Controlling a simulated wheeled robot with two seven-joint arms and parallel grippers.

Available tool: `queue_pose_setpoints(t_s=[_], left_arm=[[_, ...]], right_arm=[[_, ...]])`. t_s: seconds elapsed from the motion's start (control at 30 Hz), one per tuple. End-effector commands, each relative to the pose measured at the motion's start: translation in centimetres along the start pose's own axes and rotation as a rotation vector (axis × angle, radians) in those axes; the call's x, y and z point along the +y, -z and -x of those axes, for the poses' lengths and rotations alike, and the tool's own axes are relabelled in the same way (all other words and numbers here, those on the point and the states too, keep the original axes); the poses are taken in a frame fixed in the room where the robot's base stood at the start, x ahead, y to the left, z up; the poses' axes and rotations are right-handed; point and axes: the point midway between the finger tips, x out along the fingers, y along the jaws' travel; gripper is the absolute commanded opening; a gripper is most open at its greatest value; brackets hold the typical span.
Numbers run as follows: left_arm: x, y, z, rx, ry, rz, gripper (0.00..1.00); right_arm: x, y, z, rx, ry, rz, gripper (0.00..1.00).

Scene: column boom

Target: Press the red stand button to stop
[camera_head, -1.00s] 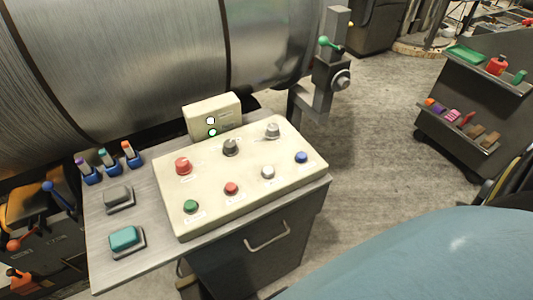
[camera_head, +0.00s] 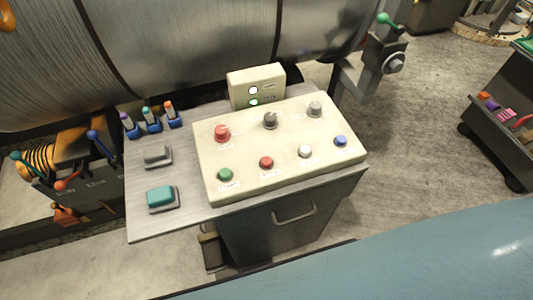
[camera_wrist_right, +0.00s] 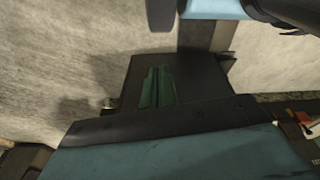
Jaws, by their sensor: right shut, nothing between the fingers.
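A cream control panel (camera_head: 285,178) sits on a grey metal stand. The labels are too small to read, so I cannot tell which is the stand button. Nothing touches either one. My left gripper is in neither view.
Beside the red buttons are a green button (camera_head: 225,174), a white button (camera_head: 305,151), a blue button (camera_head: 340,141) and two grey knobs. Two pedal-like switches and small levers lie left. A big metal drum (camera_head: 200,50) stands behind.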

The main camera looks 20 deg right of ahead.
Motion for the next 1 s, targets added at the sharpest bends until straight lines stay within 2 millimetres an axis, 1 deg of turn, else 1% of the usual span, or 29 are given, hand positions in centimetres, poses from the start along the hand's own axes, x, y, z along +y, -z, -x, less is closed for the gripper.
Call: queue_pose_setpoints(t_s=[0.03, 0.17, 0.2, 0.27, 0.3, 0.37, 0.4, 0.47, 0.5, 0.57, 0.6, 0.67, 0.7, 0.77, 0.8, 0.83, 0.9, 1.0], left_arm=[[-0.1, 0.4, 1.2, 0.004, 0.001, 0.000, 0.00], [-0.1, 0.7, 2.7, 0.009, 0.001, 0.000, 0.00], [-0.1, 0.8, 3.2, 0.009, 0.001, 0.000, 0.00], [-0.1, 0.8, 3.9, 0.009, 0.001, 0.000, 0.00], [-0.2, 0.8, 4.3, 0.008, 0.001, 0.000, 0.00], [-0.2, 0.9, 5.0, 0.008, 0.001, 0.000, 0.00], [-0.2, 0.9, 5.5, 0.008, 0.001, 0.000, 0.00], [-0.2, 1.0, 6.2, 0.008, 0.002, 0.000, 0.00], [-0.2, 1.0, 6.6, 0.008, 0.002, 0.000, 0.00], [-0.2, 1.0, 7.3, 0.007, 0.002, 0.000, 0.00], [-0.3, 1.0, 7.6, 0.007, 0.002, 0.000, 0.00], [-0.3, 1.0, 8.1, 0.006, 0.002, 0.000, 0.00], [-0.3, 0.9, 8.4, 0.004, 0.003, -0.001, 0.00], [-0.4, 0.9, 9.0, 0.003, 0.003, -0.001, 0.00], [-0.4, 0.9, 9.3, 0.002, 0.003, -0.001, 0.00], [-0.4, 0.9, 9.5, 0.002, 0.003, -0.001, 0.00], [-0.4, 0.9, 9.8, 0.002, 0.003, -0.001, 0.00], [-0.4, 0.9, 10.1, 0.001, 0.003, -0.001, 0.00]], right_arm=[[0.2, 2.4, 2.3, 0.023, -0.001, 0.001, 0.00], [0.5, 7.3, 7.0, 0.055, -0.001, 0.007, 0.00], [0.5, 8.6, 8.6, 0.065, -0.001, 0.009, 0.00], [0.6, 10.6, 11.1, 0.080, 0.000, 0.013, 0.00], [0.7, 11.8, 12.9, 0.092, 0.000, 0.016, 0.00], [0.8, 13.5, 15.8, 0.107, 0.000, 0.021, 0.00], [0.8, 14.5, 17.7, 0.117, 0.001, 0.025, 0.00], [0.8, 16.0, 20.8, 0.134, 0.002, 0.031, 0.00], [0.8, 16.9, 22.9, 0.145, 0.002, 0.036, 0.00], [0.8, 19.0, 26.1, 0.184, 0.006, 0.074, 0.00], [0.7, 20.8, 27.9, 0.223, 0.011, 0.125, 0.00], [0.2, 23.4, 30.5, 0.284, 0.022, 0.215, 0.00], [-0.2, 25.1, 32.3, 0.328, 0.030, 0.280, 0.00], [-0.9, 27.4, 35.2, 0.395, 0.039, 0.390, 0.00], [-1.5, 29.0, 37.1, 0.442, 0.043, 0.474, 0.00], [-2.0, 30.2, 38.4, 0.480, 0.045, 0.547, 0.00], [-2.8, 32.8, 40.3, 0.561, 0.043, 0.731, 0.00], [-3.5, 35.1, 42.3, 0.644, 0.033, 0.938, 0.00]])
